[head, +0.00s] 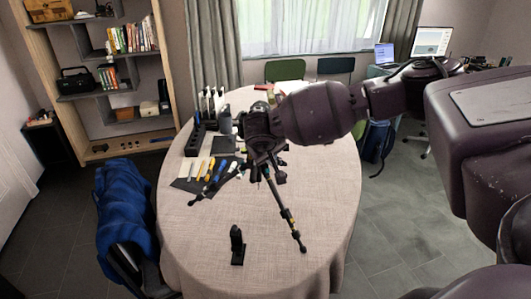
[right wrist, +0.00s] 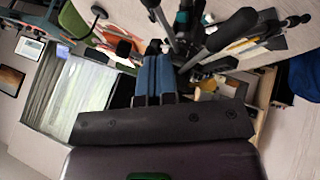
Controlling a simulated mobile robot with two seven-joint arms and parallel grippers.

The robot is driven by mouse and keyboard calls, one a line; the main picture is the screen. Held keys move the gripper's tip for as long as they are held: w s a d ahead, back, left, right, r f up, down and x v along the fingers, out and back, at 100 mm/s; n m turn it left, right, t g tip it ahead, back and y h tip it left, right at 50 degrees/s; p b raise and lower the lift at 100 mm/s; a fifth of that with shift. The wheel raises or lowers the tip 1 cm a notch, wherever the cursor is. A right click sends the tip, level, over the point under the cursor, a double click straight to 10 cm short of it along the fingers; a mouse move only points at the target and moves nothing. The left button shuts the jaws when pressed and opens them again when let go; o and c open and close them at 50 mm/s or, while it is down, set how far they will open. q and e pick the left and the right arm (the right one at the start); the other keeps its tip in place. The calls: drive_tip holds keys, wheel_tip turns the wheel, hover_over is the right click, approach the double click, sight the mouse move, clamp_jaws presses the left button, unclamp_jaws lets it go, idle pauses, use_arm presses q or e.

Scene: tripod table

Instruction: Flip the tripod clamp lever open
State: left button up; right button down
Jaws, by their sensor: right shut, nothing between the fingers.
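The tripod (head: 284,207) stands on the table, with one dark leg reaching down toward the front and ending in a foot. Its upper part is mostly hidden behind my right arm in the head view. My right gripper (right wrist: 154,47) is shut and empty, its two blue-padded fingers side by side. In the right wrist view, dark tripod parts (right wrist: 230,30) lie just beyond and to the right of the fingertips. I cannot tell whether the fingers touch them. I cannot make out the clamp lever or its position. My left gripper is not in view.
The oval table (head: 200,255) has a pale cloth. Tools with yellow and blue handles (head: 211,170) lie on a dark mat left of the tripod. A small black stand (head: 237,246) is near the front. A chair with a blue jacket (head: 127,208) stands at the left. The table's right side is clear.

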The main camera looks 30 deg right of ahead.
drive_tip(key=d+n+y, duration=0.1)
drive_tip(key=n, duration=0.1)
drive_tip(key=d+n+t, duration=0.1)
drive_tip(key=shift+s+d+n+y+p, duration=0.15)
drive_tip(key=shift+s+n+y+p, duration=0.15)
drive_tip(key=shift+n+y, duration=0.1)
drive_tip(key=shift+w+d+t, duration=0.1)
drive_tip(key=shift+d+t, duration=0.2)
drive_tip(key=shift+d, duration=0.1)
drive_tip(key=shift+w, duration=0.1)
drive_tip(key=shift+w+a, duration=0.4)
drive_tip(key=shift+w, duration=0.2)
drive_tip(key=shift+r, duration=0.1)
